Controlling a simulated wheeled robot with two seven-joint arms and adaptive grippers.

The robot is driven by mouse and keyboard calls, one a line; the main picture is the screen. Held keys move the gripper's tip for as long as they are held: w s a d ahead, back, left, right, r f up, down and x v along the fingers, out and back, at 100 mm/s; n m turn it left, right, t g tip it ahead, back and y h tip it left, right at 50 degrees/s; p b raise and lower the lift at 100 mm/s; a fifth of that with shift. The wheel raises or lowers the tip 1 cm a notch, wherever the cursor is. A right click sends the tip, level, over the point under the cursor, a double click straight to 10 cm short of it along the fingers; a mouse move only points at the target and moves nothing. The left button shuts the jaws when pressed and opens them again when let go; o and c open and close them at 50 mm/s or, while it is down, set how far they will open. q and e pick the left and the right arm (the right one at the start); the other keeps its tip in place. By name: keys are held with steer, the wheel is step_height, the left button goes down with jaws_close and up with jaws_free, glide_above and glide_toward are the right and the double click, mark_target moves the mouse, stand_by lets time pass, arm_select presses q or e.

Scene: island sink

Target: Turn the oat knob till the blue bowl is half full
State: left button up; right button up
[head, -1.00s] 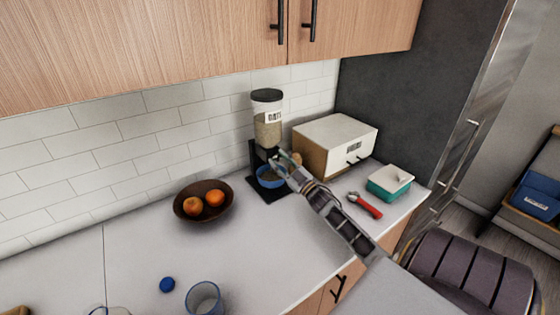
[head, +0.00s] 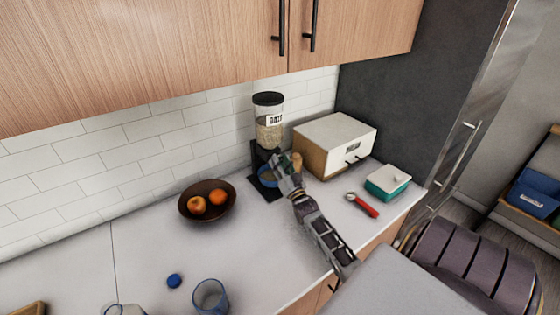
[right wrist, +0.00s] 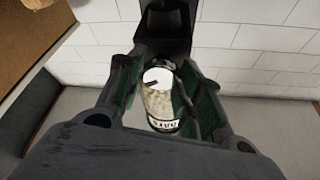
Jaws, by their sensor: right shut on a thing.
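The oat dispenser (head: 268,125) stands against the tiled wall, its clear hopper holding pale oats under a black lid. The blue bowl (head: 266,182) sits on its black base, partly hidden by my right gripper (head: 277,163); the fill inside cannot be made out. My right gripper is shut on the oat knob at the dispenser's front. The fingers mostly hide the knob in the head view. My left gripper is not in view.
A red-handled tool (head: 365,207) and a teal box (head: 388,186) lie right. A dark fruit bowl (head: 225,214) and blue glass (head: 211,296) stand left.

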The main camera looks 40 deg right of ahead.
steer(key=shift+m, duration=0.4)
steer(key=o, duration=1)
steer(key=shift+o, duration=0.2)
steer(key=v, duration=0.7)
steer(key=shift+s, duration=0.25)
steer(key=shift+a+f, duration=0.1)
